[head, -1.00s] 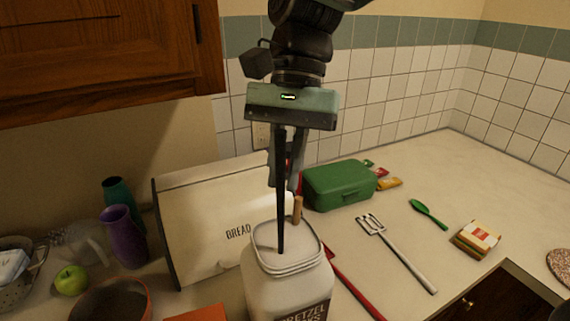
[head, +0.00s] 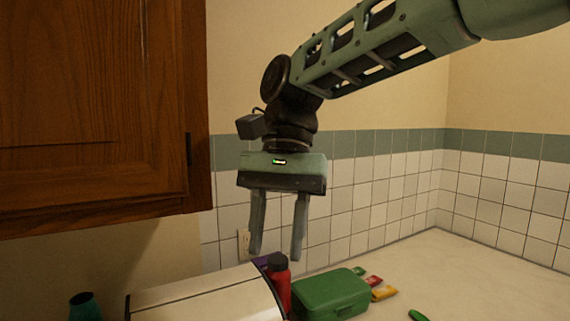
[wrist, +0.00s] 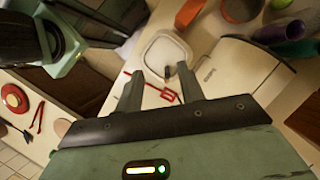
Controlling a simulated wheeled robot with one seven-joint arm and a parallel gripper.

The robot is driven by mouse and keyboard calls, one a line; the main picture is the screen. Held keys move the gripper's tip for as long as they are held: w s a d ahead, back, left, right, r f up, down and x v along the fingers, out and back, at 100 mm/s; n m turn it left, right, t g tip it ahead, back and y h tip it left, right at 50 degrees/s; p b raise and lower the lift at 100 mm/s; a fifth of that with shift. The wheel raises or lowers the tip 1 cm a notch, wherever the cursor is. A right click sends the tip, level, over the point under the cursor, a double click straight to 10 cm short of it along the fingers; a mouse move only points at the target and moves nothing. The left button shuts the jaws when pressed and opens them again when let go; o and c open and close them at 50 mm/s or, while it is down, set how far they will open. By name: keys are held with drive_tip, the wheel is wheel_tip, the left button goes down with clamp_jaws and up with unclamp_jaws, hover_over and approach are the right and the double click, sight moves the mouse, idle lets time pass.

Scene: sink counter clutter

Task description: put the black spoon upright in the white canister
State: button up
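My gripper (head: 276,256) is raised above the counter, and its two fingers are apart with nothing between them. The wrist view also shows the fingers (wrist: 160,88) spread and empty. The white canister (wrist: 149,56) stands below the fingers in the wrist view, its open mouth facing the camera. A short dark end (wrist: 167,72) shows at the canister's mouth near its rim. I cannot tell whether it is the black spoon or another handle. The canister is out of the head view, and the spoon cannot be made out for sure.
The bread box (head: 190,303), a red bottle (head: 279,287) and a green box (head: 330,293) stand below my gripper. Packets (head: 384,292) lie beside the green box. A wooden cupboard (head: 100,110) hangs at left. A red utensil (wrist: 163,94) lies near the canister.

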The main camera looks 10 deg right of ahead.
drive_tip(key=v, duration=1)
idle(0.5)
